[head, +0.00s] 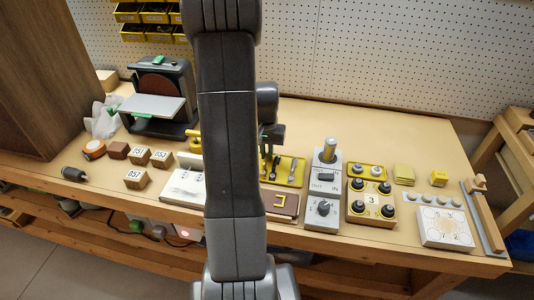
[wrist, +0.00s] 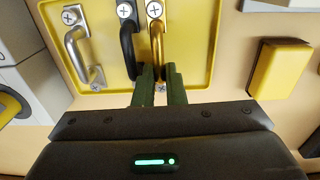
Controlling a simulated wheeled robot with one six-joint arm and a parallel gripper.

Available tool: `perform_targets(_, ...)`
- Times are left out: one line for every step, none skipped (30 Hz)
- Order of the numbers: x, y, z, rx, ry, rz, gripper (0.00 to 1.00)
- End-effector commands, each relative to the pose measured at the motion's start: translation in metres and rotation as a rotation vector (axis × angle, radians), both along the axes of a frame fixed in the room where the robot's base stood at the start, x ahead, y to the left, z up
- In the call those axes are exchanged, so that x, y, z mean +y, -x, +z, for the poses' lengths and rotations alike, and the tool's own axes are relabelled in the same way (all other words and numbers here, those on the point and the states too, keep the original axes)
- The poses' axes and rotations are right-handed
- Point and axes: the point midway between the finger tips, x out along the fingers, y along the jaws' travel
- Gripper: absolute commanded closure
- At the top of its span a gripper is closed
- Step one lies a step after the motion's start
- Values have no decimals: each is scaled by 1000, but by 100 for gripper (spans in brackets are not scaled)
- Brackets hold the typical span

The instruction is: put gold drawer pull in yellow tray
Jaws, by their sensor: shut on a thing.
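The gold drawer pull (wrist: 156,38) shows in the wrist view between the dark green fingertips of my gripper (wrist: 159,86), which is shut on its near end. The pull is over the yellow tray (wrist: 195,52). I cannot tell whether it touches the tray floor. A black pull (wrist: 128,42) and a silver pull (wrist: 80,52) lie to its left in the tray. In the head view the yellow tray (head: 299,179) is partly hidden behind my arm, and my gripper (head: 267,152) is above its left part.
A grey switch box (head: 324,209) stands right of the tray, and a brown block with a yellow mark (head: 284,212) is in front. A white box (head: 183,188) is to the left. A yellow block (wrist: 280,68) is beside the tray in the wrist view.

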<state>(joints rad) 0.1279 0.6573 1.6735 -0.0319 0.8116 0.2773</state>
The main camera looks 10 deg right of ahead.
Motion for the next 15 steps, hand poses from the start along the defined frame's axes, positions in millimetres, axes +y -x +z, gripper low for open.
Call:
perform_targets(0,0,-5,2,0,0,100)
perform_targets(0,0,-6,1,0,0,100)
perform_targets(0,0,-6,0,0,0,100)
perform_targets(0,0,-6,0,0,0,100)
perform_targets(0,0,-5,-1,0,0,100)
perform_targets(0,0,-5,-1,0,0,100)
perform_targets(0,0,-5,-1,0,0,100)
perform_targets(0,0,-6,0,0,0,100)
perform_targets(0,0,-7,0,0,0,100)
perform_targets(0,0,-8,0,0,0,100)
perform_targets(0,0,-9,0,0,0,100)
perform_targets(0,0,-9,0,0,0,88)
perform_targets(0,0,-8,0,0,0,82)
perform_targets(0,0,-8,0,0,0,80)
perform_targets(0,0,-8,0,0,0,80)
